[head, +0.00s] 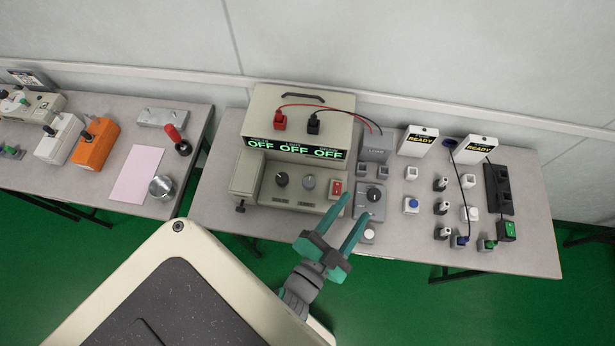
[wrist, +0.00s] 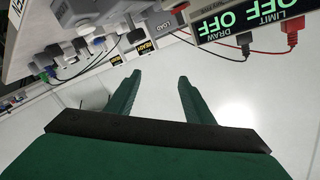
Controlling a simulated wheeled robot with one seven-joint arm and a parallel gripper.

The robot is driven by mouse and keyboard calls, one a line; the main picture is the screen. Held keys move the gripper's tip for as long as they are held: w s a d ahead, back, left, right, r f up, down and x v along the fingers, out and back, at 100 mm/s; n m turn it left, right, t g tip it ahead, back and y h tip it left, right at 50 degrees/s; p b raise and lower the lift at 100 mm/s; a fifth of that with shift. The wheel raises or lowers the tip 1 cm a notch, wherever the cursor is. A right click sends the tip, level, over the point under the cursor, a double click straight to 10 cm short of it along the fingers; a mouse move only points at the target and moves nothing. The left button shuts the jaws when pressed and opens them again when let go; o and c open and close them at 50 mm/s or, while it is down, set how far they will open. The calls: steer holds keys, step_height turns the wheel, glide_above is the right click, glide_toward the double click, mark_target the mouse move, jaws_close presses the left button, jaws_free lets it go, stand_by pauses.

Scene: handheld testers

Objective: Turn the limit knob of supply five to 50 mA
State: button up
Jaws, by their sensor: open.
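A beige supply unit (head: 243,184) stands on the right bench, with three green displays (head: 293,149) all reading OFF. In the wrist view two displays (wrist: 250,22) show, labelled DRAW and LIMIT. On its lower front are a dark knob (head: 281,179), a grey knob (head: 308,182) and a red rocker switch (head: 335,188). The knob labels and the supply number are too small to read. My gripper (head: 357,206) is open and empty, its teal fingers right of the supply's front, apart from both knobs. The fingers (wrist: 155,95) also show in the wrist view with nothing between them.
A grey box with a black knob (head: 375,194) is close to my fingertips. A LOAD box (head: 376,150), two READY boxes (head: 418,141) and several small switches crowd the right. Red and black leads arch over the supply. The left bench holds an orange box (head: 95,144) and pink paper (head: 137,174).

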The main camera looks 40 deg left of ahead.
steer(key=w+a+r+y, duration=0.6)
steer(key=a+r, duration=0.4)
steer(key=w+a+r+y, duration=0.5)
steer(key=w+a+r, duration=0.1)
steer(key=a+r, duration=0.4)
steer(key=s+a+r+n+g+y, duration=0.3)
steer(key=a+r+n+g+y, duration=0.35)
steer(key=a+r, duration=0.2)
steer(key=s+a+n+g, duration=0.7)
steer(key=s+a+g, duration=0.2)
steer(key=g, duration=0.1)
steer(key=h, duration=1.9)
glide_toward(309, 182)
steer(key=shift+g, duration=0.45)
steer(key=f, duration=0.8)
steer(key=shift+w+a+f, duration=0.1)
steer(key=shift+w, duration=0.3)
